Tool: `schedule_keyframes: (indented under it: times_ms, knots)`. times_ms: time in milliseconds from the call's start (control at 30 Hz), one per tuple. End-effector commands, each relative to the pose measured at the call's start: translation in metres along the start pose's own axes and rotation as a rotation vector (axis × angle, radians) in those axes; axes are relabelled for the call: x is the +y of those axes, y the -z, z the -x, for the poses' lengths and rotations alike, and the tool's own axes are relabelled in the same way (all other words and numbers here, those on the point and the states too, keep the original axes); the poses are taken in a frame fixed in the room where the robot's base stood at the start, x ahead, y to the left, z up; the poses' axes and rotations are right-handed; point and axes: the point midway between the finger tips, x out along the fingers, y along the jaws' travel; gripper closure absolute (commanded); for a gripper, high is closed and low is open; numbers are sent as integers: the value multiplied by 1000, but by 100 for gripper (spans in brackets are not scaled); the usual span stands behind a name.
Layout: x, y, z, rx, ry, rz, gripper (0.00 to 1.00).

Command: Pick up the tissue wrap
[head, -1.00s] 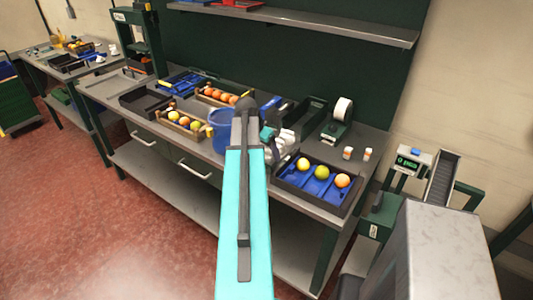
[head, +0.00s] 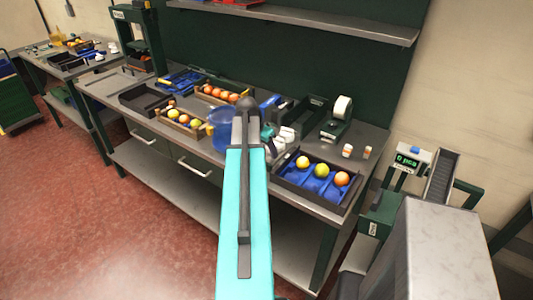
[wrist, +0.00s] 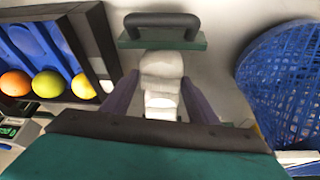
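The tissue wrap (wrist: 162,82) is a stack of white, rounded folded pieces in the middle of the wrist view. In the head view it is a white patch (head: 287,136) on the bench, just right of my arm and partly hidden. My gripper (wrist: 159,88) has its two purple-grey fingers apart, one on each side of the wrap. Narrow gaps seem to show beside the wrap, and I see no clear grip on it. In the head view my arm hides most of the gripper.
A blue mesh basket (wrist: 285,85) stands close on the right in the wrist view. A dark-handled green block (wrist: 163,38) lies just beyond the wrap.

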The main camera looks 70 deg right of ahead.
Motion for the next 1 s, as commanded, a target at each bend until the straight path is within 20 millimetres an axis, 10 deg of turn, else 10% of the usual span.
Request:
schedule_keyframes:
  times_ms: [1000]
  knots:
    - [-2,20,48,2,2,0,67]
